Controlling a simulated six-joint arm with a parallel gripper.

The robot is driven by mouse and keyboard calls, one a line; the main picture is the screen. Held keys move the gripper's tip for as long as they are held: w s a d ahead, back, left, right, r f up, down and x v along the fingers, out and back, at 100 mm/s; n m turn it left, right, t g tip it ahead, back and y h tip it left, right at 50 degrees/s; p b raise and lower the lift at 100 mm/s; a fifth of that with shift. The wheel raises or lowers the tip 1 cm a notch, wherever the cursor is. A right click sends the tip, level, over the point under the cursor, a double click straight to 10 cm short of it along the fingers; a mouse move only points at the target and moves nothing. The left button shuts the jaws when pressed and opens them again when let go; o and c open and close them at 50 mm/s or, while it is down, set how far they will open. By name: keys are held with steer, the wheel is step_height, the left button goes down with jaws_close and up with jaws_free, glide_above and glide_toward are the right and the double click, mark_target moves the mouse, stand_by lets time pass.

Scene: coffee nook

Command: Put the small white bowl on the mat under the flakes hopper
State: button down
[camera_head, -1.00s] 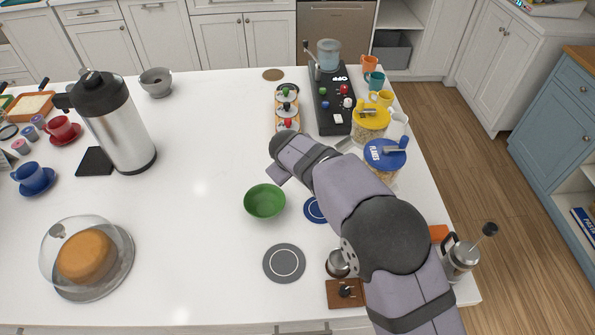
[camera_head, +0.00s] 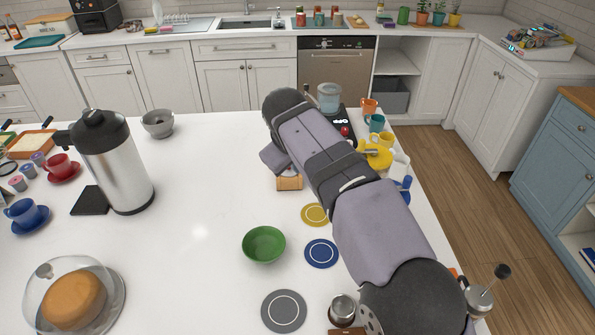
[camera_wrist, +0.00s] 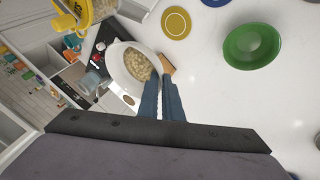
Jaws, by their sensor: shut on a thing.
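In the wrist view, my gripper (camera_wrist: 161,84) is shut on a white bowl (camera_wrist: 117,68) with pale flake-like pieces inside. The bowl's rim is at the dark blue fingertips. In the head view, my arm hides the bowl and the fingertips. The flakes hopper is mostly behind my arm; part of its blue lid (camera_head: 403,184) shows. A blue round mat (camera_head: 321,253) and a yellow round mat (camera_head: 315,214) lie bare left of my arm; the yellow mat also shows in the wrist view (camera_wrist: 176,23). A grey round mat (camera_head: 283,311) lies nearer the front.
A green bowl (camera_head: 264,245) stands left of the blue mat. A yellow-lidded hopper (camera_head: 375,156) and cups stand along the right edge. A wooden rack (camera_head: 290,183) is beside my wrist.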

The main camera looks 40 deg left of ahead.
steer(key=shift+w+a+r+p+v, duration=0.6)
steer(key=shift+p+v, duration=0.25)
steer(key=shift+v, duration=3.15)
steer(key=s+d+f, duration=0.2)
steer(key=d+f, duration=0.2)
steer(key=f, duration=0.3)
steer(key=s+d+f+p, duration=0.1)
steer(key=s+d+f, duration=0.2)
steer(key=d+f, duration=0.2)
step_height(320, 180, down, 3)
steer(key=shift+s+d+f, duration=0.15)
steer(key=shift+s+f, duration=0.1)
steer(key=shift+f, duration=0.1)
